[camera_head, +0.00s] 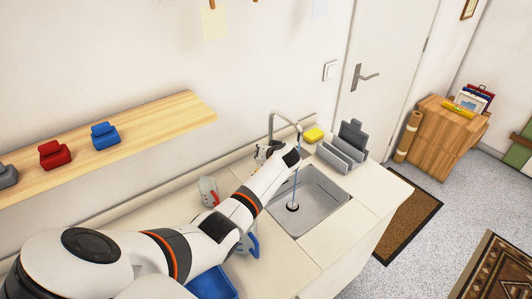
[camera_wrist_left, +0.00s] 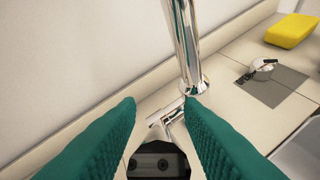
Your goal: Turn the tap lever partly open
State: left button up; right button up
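The chrome tap (camera_head: 284,115) rises behind the sink, its spout bent over the basin. A thin bluish stream, apparently water, runs from the spout to the drain. In the left wrist view the tap's post (camera_wrist_left: 182,45) stands just beyond my fingers, and a short chrome lever (camera_wrist_left: 167,118) shows low between them. My left gripper (camera_wrist_left: 160,105) has green ribbed fingers, spread apart. I cannot tell whether the right-hand finger touches the tap. In the head view my left gripper (camera_head: 266,151) is at the tap, partly hidden by my wrist. My right gripper is not in view.
The sink (camera_head: 325,203) is in front of the tap. A yellow sponge (camera_head: 314,135) and a grey rack (camera_head: 340,157) stand to the right. A red-and-grey mug (camera_head: 208,191) and a blue tray (camera_head: 212,284) are near my left arm. A wooden shelf (camera_head: 165,113) is on the wall.

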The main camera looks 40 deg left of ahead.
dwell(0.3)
pick_arm(q)
jog(key=b+v, duration=0.1)
jog(key=v, duration=1.1)
jog(key=shift+f, duration=0.1)
jog(key=shift+s+d, duration=0.1)
